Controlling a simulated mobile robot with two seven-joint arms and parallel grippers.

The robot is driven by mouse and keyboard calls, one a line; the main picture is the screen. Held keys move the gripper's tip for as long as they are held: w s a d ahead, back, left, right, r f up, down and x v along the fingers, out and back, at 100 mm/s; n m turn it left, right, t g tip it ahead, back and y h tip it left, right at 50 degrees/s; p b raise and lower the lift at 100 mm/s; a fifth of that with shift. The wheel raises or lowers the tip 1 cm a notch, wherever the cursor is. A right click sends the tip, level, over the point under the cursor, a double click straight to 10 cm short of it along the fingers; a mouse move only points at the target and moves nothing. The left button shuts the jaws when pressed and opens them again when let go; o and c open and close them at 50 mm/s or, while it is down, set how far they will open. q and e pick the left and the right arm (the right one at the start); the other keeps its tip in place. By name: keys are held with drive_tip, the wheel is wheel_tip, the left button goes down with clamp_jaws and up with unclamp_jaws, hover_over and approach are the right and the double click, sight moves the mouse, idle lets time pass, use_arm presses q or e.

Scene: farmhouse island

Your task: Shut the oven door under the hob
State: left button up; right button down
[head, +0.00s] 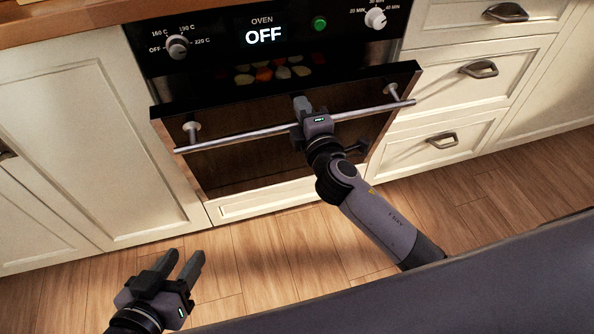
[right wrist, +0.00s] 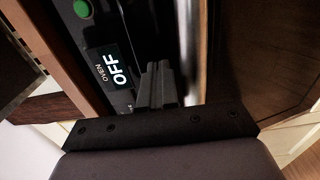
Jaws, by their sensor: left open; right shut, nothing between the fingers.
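The oven door (head: 245,165) is a dark glass panel hinged low. It stands ajar, its top edge tilted out from the oven front. A long metal handle (head: 240,136) crosses its outer face and also shows in the right wrist view (right wrist: 187,40). My right gripper (head: 301,104) is shut and empty, at the door's upper middle by the handle; I cannot tell whether it touches the door. Its closed fingers also show in the right wrist view (right wrist: 158,85). My left gripper (head: 183,264) is open and empty, low over the floor, apart from the door.
The oven panel (head: 215,42) above has knobs, a green button and a display reading OFF. Colourful food (head: 272,72) shows in the gap behind the door. Cream cabinets (head: 85,130) and drawers (head: 440,140) flank the oven. The wooden floor (head: 270,250) in front is clear.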

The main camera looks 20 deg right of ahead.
sight(294, 80)
drive_tip(key=shift+w+r, duration=0.25)
drive_tip(key=shift+w, duration=0.55)
drive_tip(key=shift+w+r, duration=0.3)
drive_tip(key=shift+w, duration=0.5)
drive_tip(key=shift+w+r, duration=0.25)
drive_tip(key=shift+w, duration=0.55)
drive_tip(key=shift+w+a+r, duration=0.1)
drive_tip(key=shift+w+r, duration=0.35)
drive_tip(key=shift+w, duration=0.4)
drive_tip(key=shift+s+p, duration=0.95)
drive_tip(key=shift+s, duration=1.4)
drive_tip(key=shift+f, duration=0.15)
